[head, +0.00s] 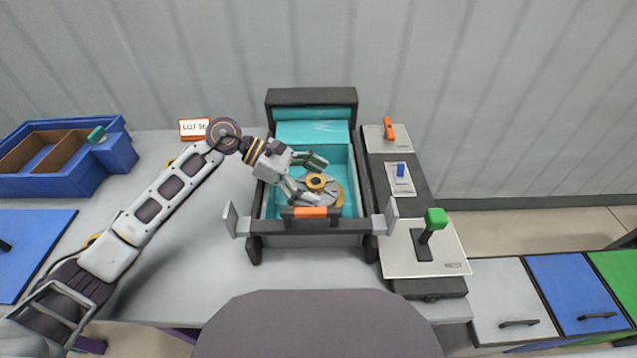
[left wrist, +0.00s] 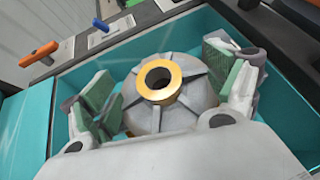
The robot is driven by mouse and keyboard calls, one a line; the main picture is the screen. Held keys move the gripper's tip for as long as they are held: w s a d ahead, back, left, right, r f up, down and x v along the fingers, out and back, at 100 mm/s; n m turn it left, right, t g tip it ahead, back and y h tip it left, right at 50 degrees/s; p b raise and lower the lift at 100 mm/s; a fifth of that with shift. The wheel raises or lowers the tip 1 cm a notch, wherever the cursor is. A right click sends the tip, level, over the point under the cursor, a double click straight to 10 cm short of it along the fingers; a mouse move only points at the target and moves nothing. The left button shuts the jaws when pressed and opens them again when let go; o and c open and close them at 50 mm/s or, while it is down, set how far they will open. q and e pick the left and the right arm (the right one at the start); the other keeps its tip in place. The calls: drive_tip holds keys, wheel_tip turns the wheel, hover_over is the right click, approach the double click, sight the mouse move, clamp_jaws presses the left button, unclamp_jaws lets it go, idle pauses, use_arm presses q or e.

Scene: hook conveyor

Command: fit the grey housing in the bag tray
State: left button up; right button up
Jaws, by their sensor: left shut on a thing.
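The grey housing (head: 327,196) is a round, ribbed part with a brass-coloured ring on top. It sits inside the teal bag tray (head: 351,165), toward the front end. My left gripper (head: 303,177) reaches in from the left over the tray and is shut on the housing. In the left wrist view the two green-padded fingers (left wrist: 160,85) stand on either side of the housing (left wrist: 190,117), with the ring facing up. The teal tray walls (left wrist: 30,108) surround it. The housing's underside is hidden, so I cannot tell whether it rests on the tray floor. My right gripper is not in view.
A green-knobbed lever (head: 435,220), a blue switch (head: 400,170) and an orange switch (head: 389,129) stand right of the tray. An orange-marked latch (head: 310,212) is at its front. A blue divided bin (head: 115,155) stands far left. Bare table lies left of the tray.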

use_arm(q)
drive_tip(key=shift+s+d+f+b, duration=0.15)
drive_tip(key=shift+f+b, duration=0.15)
drive_tip(key=shift+f, duration=0.1)
drive_tip(key=shift+s+d+f+b, duration=0.15)
drive_tip(key=shift+f+b, duration=0.1)
drive_tip(key=shift+f, duration=0.1)
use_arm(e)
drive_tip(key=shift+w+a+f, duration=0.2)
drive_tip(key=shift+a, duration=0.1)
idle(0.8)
